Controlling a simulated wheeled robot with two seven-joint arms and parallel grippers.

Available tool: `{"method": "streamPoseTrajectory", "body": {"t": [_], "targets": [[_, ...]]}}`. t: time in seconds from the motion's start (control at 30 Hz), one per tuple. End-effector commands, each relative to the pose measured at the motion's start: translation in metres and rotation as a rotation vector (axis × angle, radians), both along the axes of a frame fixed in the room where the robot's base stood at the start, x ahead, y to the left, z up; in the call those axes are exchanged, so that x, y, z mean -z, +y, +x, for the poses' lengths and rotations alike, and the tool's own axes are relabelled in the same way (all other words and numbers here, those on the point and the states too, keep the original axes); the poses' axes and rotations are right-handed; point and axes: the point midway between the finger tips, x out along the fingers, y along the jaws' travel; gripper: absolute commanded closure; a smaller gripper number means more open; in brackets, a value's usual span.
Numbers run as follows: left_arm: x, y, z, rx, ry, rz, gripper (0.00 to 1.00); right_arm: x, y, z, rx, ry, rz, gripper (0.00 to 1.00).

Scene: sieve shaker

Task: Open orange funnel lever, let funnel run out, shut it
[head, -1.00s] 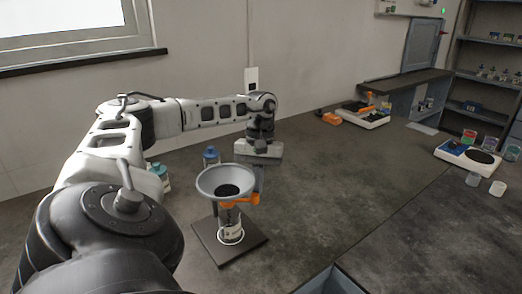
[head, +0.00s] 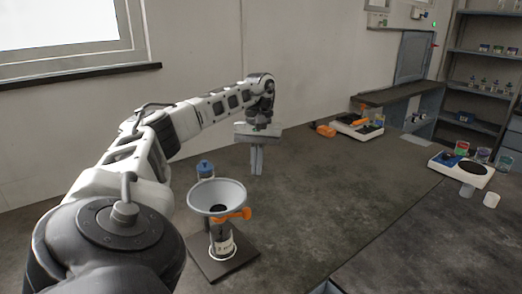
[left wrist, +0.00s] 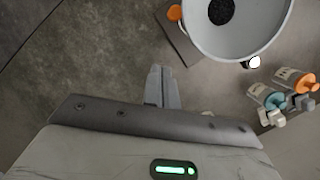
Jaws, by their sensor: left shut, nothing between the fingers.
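The grey funnel (head: 201,196) stands over a labelled jar (head: 222,243) on a dark square base (head: 241,259). A dark patch of material shows in the bottom of its bowl. The orange lever (head: 236,214) sits under the bowl, crosswise, its knob pointing right. My left gripper (head: 256,173) is shut and empty, pointing down behind and to the right of the funnel, apart from the lever. In the left wrist view, the shut fingers (left wrist: 158,69) are clear of the funnel bowl (left wrist: 265,40), and an orange part of the lever (left wrist: 175,13) shows beside it. My right gripper is out of view.
A blue-capped bottle (head: 205,169) stands close behind the funnel. The left wrist view shows a bottle with an orange cap (left wrist: 308,83). A balance (head: 461,168) and small cups stand far right. The bench (head: 330,195) right of the funnel is clear.

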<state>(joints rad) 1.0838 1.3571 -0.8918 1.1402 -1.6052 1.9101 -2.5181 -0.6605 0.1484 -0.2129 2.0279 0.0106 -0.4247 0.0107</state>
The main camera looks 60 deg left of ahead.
Motion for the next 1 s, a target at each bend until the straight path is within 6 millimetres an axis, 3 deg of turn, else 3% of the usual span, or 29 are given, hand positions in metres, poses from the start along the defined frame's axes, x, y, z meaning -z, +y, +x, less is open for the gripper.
{"method": "streamPoseTrajectory", "body": {"t": [0.1, 0.3, 1.0], "targets": [[-0.020, 0.002, 0.005, 0.001, -0.003, -0.003, 1.00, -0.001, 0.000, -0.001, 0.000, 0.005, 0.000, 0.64], [-0.033, 0.004, 0.007, 0.000, -0.002, -0.001, 1.00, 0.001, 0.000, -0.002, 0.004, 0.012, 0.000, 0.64], [-0.031, 0.001, 0.011, 0.002, -0.009, -0.003, 1.00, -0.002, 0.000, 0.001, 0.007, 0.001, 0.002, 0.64]]}}
